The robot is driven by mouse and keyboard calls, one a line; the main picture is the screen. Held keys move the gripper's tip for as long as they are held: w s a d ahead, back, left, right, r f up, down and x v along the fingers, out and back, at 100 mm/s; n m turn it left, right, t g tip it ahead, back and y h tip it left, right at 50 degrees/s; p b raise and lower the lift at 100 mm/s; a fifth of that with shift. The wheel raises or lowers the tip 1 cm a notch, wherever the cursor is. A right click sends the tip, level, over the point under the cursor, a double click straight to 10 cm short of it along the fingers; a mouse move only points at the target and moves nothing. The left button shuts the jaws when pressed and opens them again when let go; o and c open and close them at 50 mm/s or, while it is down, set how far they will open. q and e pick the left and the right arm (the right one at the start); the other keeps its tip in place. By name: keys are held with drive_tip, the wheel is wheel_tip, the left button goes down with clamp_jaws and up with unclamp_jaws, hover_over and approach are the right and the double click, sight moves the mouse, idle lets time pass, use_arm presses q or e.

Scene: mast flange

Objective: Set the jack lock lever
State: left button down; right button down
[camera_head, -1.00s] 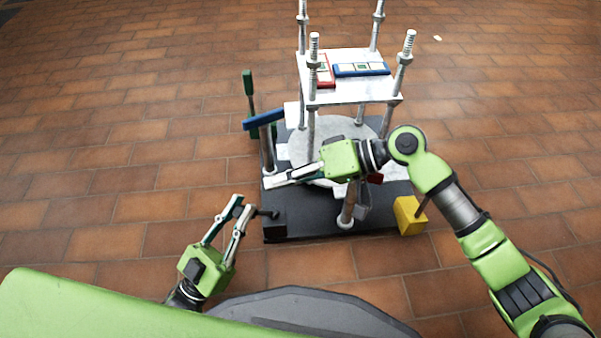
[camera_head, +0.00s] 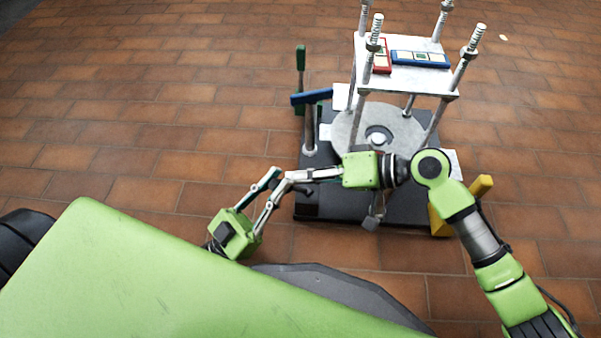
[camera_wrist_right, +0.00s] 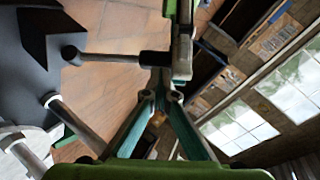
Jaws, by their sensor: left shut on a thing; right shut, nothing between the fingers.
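A small lever (camera_wrist_right: 110,57) shows in the right wrist view, with a round dark knob at its pivot, a thin rod and a black grip. It stands at the front left corner of the dark base plate (camera_head: 335,207). My left gripper (camera_head: 276,177) is shut on the lever's black grip; its fingers also show in the right wrist view (camera_wrist_right: 181,50). My right gripper (camera_head: 288,177) is shut and empty, its fingertips close beside the left fingers. I cannot tell whether they touch. In the head view the grippers partly hide the lever.
A white plate on threaded posts (camera_head: 405,80) carries a red and a blue panel. A blue bar (camera_head: 311,97) and a green handle (camera_head: 300,60) stand at the back left. A yellow block (camera_head: 440,220) is at the front right. Tiled floor is clear on the left.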

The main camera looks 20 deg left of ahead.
use_arm(q)
drive_tip(key=shift+w+d, duration=0.1)
drive_tip(key=shift+d, duration=0.05)
use_arm(e)
drive_tip(key=shift+s+a+f+g, duration=0.15)
drive_tip(key=shift+s+f, duration=0.05)
drive_tip(key=shift+s, duration=0.2)
drive_tip(key=shift+s+a+f+g, duration=0.1)
drive_tip(key=shift+s+f+g, duration=0.05)
drive_tip(key=shift+s, duration=0.2)
use_arm(q)
drive_tip(key=c, duration=1.9)
unclamp_jaws()
drive_tip(key=shift+r, duration=0.1)
drive_tip(key=shift+a, duration=0.2)
